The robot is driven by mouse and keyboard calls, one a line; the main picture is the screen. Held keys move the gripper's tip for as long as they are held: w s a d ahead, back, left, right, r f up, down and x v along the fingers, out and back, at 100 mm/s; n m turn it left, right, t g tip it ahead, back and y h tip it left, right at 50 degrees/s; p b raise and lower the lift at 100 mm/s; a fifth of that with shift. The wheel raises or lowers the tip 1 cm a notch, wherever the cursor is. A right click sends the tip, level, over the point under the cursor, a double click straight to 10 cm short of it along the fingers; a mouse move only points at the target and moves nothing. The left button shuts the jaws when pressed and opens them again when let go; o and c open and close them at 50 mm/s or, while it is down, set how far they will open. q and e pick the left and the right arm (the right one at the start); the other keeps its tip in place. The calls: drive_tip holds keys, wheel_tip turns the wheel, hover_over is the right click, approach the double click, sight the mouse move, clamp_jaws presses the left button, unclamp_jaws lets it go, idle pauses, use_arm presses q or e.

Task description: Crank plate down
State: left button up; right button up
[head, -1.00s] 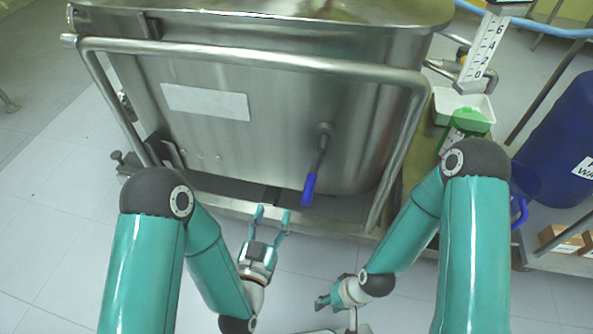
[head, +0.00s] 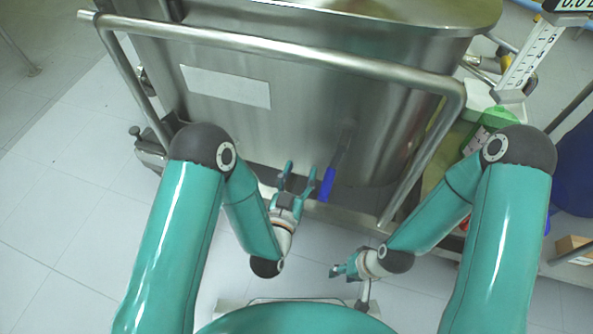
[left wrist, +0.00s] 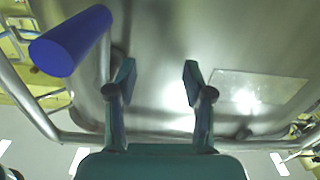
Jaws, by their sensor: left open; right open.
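A crank with a blue handle (head: 327,185) hangs down from the front wall of a steel vessel (head: 300,105). The handle also shows large at the upper left of the left wrist view (left wrist: 70,42). My left gripper (head: 299,170) is open and empty, just left of the handle in the head view, with its fingers pointing at the vessel. In the left wrist view its fingers (left wrist: 157,70) are spread, with the handle outside them. Contact with the handle cannot be told. My right gripper (head: 343,268) is open and empty, low and away from the vessel.
A steel tube rail (head: 270,46) runs across the vessel front and down both sides. A pale rectangular label (head: 226,86) is on the wall. A green container (head: 492,128) and a scale display (head: 568,5) stand at right.

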use_arm(q)
drive_tip(key=shift+d, duration=0.15)
clamp_jaws()
drive_tip(key=shift+o, duration=0.7)
unclamp_jaws()
drive_tip(key=shift+r, duration=0.1)
wheel_tip(320, 180, up, 10)
